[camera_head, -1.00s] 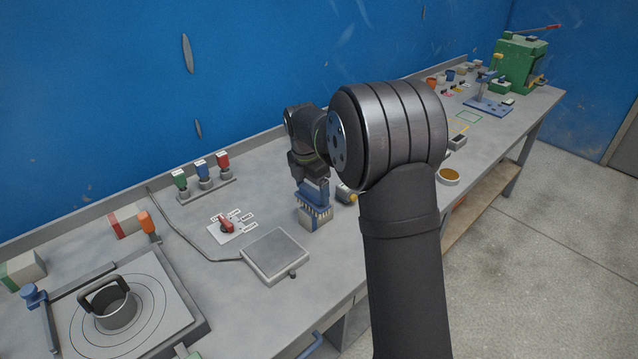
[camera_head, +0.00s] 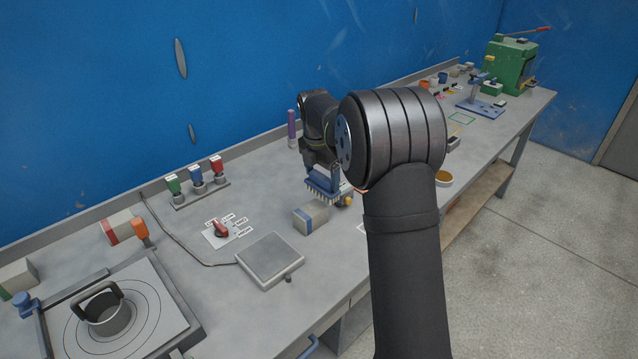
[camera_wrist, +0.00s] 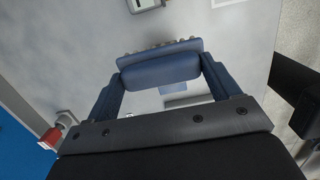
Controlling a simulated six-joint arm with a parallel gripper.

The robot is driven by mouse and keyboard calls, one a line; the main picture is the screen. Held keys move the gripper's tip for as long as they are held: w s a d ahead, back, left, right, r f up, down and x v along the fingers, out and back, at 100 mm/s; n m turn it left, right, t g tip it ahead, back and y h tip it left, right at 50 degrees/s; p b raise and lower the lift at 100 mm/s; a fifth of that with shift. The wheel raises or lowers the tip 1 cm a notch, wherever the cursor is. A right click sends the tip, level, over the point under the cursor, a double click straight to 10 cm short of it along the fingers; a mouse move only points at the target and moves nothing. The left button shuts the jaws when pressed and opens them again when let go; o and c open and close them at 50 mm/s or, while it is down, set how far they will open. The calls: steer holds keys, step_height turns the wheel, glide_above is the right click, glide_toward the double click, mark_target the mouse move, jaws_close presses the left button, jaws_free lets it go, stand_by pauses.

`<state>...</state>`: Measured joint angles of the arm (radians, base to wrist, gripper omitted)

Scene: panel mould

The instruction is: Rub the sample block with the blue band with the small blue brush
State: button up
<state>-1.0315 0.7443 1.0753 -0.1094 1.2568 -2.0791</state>
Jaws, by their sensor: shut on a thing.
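My gripper (camera_head: 322,174) is shut on the small blue brush (camera_head: 325,190), whose pale bristles point down. The sample block with the blue band (camera_head: 310,217) lies on the bench just below and left of the brush in the head view. The brush appears raised and apart from the block. In the wrist view the blue brush (camera_wrist: 160,68) sits across my gripper's two blue fingers. A pale patch with some blue shows between the fingers; I cannot tell for sure what it is.
Red-banded (camera_head: 118,228) and green-banded (camera_head: 18,277) blocks lie farther left. A purple upright object (camera_head: 292,126) stands by the wall.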

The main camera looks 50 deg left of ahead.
steer(key=shift+r, duration=2.7)
steer(key=w+d+f+m, duration=0.5)
steer(key=w+d+m, duration=0.1)
steer(key=d, duration=0.3)
steer(key=w+d+f+m+g+h, duration=0.1)
steer(key=w+d+f+m, duration=0.4)
steer(key=d, duration=0.4)
steer(key=w+d+f+m, duration=0.4)
steer(key=w+d+m, duration=0.25)
steer(key=d, duration=0.25)
steer(key=s+d+f+m, duration=0.1)
steer(key=d+f+m, duration=0.3)
steer(key=d, duration=0.5)
steer(key=s+d+f+m+g, duration=0.1)
steer(key=d+f+m, duration=0.3)
steer(key=d+m, duration=0.4)
steer(key=s+d+f+m+y, duration=0.1)
steer(key=d+f+m, duration=0.4)
steer(key=d, duration=0.6)
steer(key=shift+s+d+m+g, duration=0.15)
steer(key=shift+s+m+g, duration=0.25)
steer(key=shift+s+m, duration=0.3)
steer(key=shift+w, duration=0.1)
